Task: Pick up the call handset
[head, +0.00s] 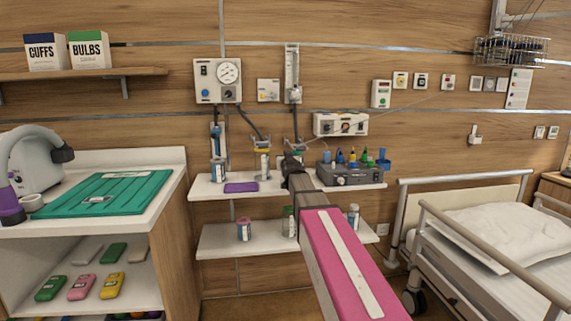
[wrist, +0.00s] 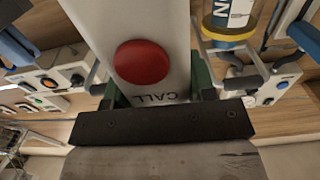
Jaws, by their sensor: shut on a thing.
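The call handset (wrist: 165,25) fills the upper middle of the wrist view. It is a pale grey body with a round red button and the word CALL, upside down in this view. My gripper (wrist: 155,92) is shut on it, with a dark green finger at each side. In the head view my gripper (head: 292,163) is at the far end of my arm, in front of the wall shelf. I cannot make out the handset there; my arm and gripper seem to hide it.
The upper shelf (head: 212,190) holds a purple item, a grey unit with coloured bottles (head: 350,174) and canisters. Wall units (head: 340,124) sit just above. A bed with a rail (head: 490,250) stands right; a counter with a green mat (head: 105,193) stands left.

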